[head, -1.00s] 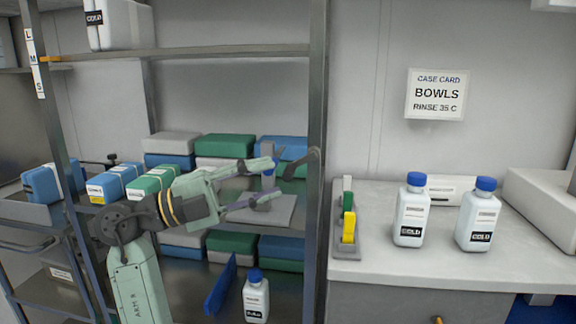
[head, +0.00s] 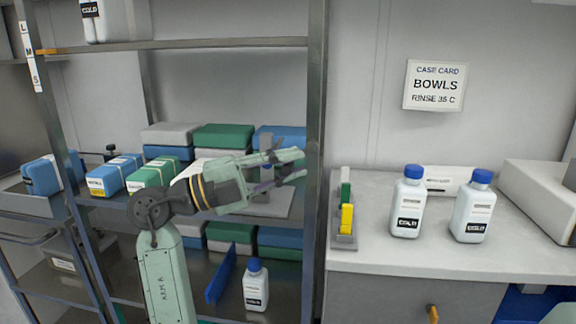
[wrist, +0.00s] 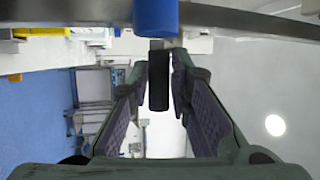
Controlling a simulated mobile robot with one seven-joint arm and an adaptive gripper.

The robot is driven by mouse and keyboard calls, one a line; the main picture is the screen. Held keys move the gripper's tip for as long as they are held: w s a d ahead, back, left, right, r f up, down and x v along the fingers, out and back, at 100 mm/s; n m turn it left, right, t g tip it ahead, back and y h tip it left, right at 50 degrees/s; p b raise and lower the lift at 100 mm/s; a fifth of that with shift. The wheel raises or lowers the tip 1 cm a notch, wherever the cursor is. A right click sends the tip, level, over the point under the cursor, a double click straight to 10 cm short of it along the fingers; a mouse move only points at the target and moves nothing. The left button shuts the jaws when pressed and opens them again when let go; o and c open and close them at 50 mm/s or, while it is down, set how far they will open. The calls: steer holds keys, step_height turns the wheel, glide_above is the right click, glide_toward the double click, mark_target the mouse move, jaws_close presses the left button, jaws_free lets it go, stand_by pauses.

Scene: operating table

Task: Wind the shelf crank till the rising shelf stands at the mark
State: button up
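My gripper (head: 303,163) is at the near right post of the rack, its two fingers apart and pointing right. In the wrist view, a black crank handle (wrist: 158,85) lies between the fingertips, with a blue cylinder (wrist: 155,18) beyond it. I see no firm closing on the handle, and contact is unclear. The rest of the crank is hidden in the head view. The upper shelf (head: 190,45) carries a white container (head: 118,20). Its orange pointer (head: 47,51) is about level with M on the L-M-S strip (head: 30,55).
Blue and green packs (head: 108,178) fill the lower shelves, with a white bottle (head: 256,288) below. To the right, a counter (head: 400,255) holds two blue-capped bottles (head: 408,205) and a yellow-green rack piece (head: 346,215).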

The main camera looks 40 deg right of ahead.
steer(key=shift+f, duration=0.1)
jaws_close()
